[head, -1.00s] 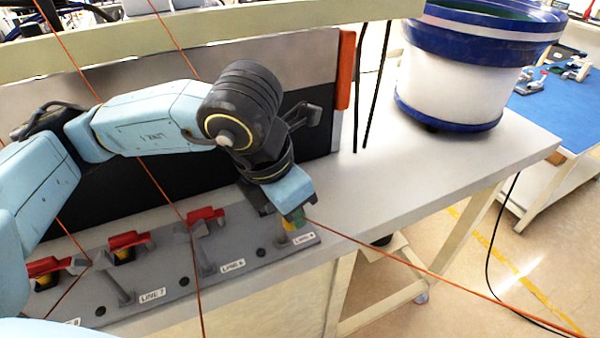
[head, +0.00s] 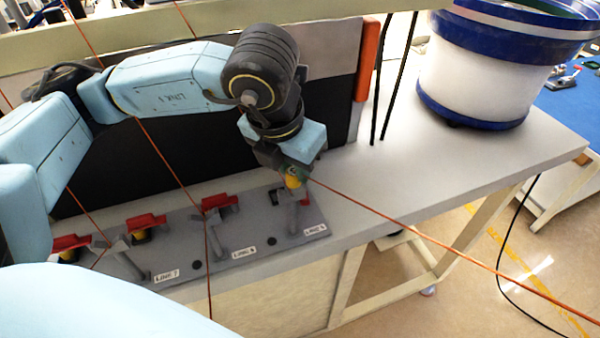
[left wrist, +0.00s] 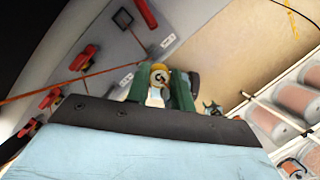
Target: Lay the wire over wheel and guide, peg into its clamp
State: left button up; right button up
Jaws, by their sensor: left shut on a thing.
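My left gripper (head: 292,178) is shut on a yellow peg (head: 293,182), held above the back of the right-hand station. In the left wrist view the peg (left wrist: 158,78) sits between green fingers (left wrist: 178,92). The orange wire (head: 400,228) runs from near the gripper to the lower right. The right-hand station has a grey upright part (head: 293,216) and a red clamp part (head: 304,199), partly hidden under the gripper. I cannot clearly tell the wheel from the guide. My right gripper is not in view.
Further stations with red clamps (head: 146,221) line the grey plate (head: 190,270) to the left. Other orange wires cross there. A dark panel (head: 220,150) stands behind. The white tabletop (head: 420,170) is free to the right, before the blue-rimmed bowl feeder (head: 475,75).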

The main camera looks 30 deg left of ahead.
pick_arm(q)
jog(key=w+a+f+b, duration=0.3)
jog(key=w+a, duration=0.4)
jog(key=a, duration=0.2)
jog(key=shift+w+b, duration=0.3)
jog(key=shift+w, duration=0.1)
jog(key=shift+r, duration=0.15)
dwell(0.4)
